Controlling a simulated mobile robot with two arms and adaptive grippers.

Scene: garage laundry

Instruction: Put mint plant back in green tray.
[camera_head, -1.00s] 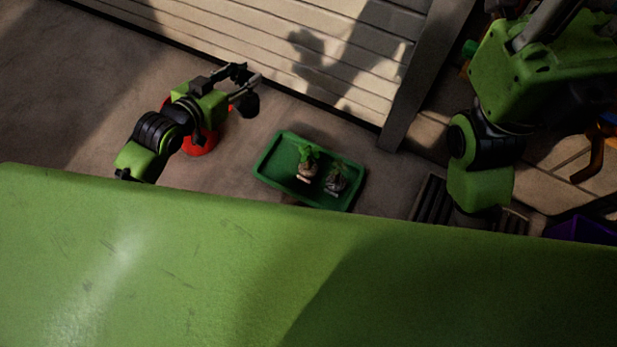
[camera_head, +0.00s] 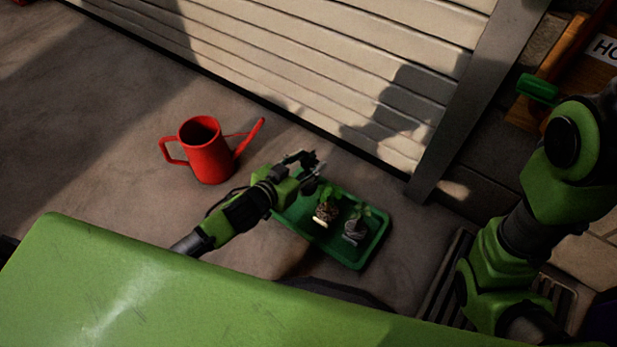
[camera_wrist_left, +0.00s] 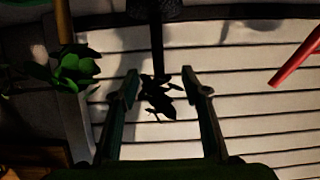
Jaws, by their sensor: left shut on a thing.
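The green tray (camera_head: 345,258) lies on the floor in the head view, with two small leafy plants in its middle and right part: one (camera_head: 326,208) and another (camera_head: 356,226). My left gripper (camera_head: 312,163) is over the tray's far left end, shut on a dark leafy plant, taken as the mint plant. In the left wrist view this mint plant (camera_wrist_left: 158,103) is a dark silhouette between the fingers (camera_wrist_left: 161,82). In the head view the plant is mostly lost in shadow under the fingers. My right arm shows at the right; its gripper is not visible.
A red watering can (camera_head: 207,155) stands on the floor left of my left gripper. A slatted garage door (camera_head: 330,70) and its grey post (camera_head: 470,100) rise behind the tray. A dark floor grate (camera_head: 440,285) lies right of the tray.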

